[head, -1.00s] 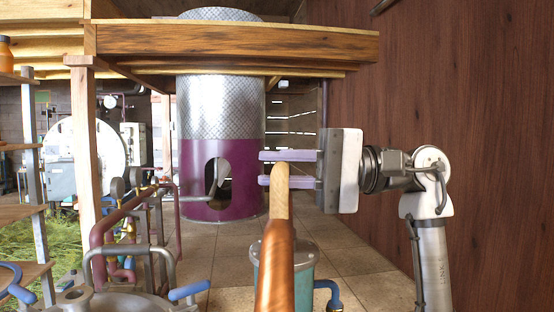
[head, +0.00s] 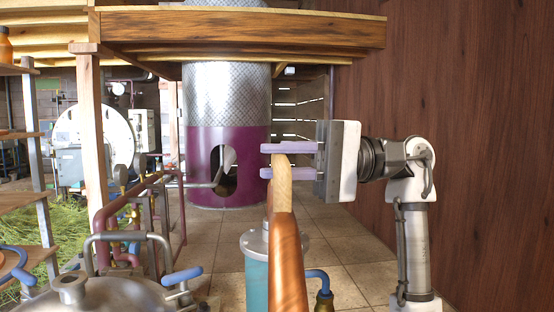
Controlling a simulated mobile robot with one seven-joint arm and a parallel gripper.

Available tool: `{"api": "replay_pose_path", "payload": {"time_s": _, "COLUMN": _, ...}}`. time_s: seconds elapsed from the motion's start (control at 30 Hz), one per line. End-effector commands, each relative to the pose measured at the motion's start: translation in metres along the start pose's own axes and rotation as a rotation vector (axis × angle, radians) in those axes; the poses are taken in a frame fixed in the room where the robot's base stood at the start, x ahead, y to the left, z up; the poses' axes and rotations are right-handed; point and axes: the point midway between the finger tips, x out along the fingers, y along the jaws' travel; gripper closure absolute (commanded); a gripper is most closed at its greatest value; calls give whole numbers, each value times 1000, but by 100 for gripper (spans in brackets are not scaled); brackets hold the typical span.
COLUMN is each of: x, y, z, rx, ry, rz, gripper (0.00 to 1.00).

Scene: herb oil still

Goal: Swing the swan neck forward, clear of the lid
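The swan neck is a copper pipe (head: 287,262) rising from the bottom edge, with a pale wooden grip (head: 280,188) at its far end. My gripper (head: 283,161) reaches in from the right, with one lilac finger above and one below. Its fingers appear closed on the wooden end, which fills the gap between them; the actual contact is small and partly hidden. The wood covers part of the lower finger. A steel lid (head: 100,297) with a short spout shows at the lower left, cut by the frame edge. The pipe stands right of it, with a gap in the picture.
A teal canister (head: 257,282) stands just behind and left of the pipe. Blue-handled pipework (head: 183,276) and reddish pipe frames (head: 140,210) crowd the left. A wooden beam (head: 240,32) crosses above. A brown wall (head: 460,160) closes the right. Tiled floor (head: 340,240) is open behind.

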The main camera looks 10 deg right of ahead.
Motion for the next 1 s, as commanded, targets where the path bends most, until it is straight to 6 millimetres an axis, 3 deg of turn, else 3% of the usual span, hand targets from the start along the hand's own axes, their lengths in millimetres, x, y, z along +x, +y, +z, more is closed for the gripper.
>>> {"api": "replay_pose_path", "payload": {"time_s": 0.17, "x": -8, "y": -1, "z": 1, "rx": 2, "ry": 9, "rz": -14, "gripper": 100}}
{"api": "replay_pose_path", "payload": {"time_s": 0.2, "x": -8, "y": -1, "z": 1, "rx": 2, "ry": 9, "rz": -14, "gripper": 76}}
{"api": "replay_pose_path", "payload": {"time_s": 0.33, "x": -6, "y": -1, "z": 1, "rx": 1, "ry": 7, "rz": -10, "gripper": 60}}
{"api": "replay_pose_path", "payload": {"time_s": 0.7, "x": -9, "y": 0, "z": 0, "rx": 1, "ry": 6, "rz": -6, "gripper": 60}}
{"api": "replay_pose_path", "payload": {"time_s": 1.0, "x": -65, "y": 0, "z": 1, "rx": 1, "ry": 7, "rz": -8, "gripper": 60}}
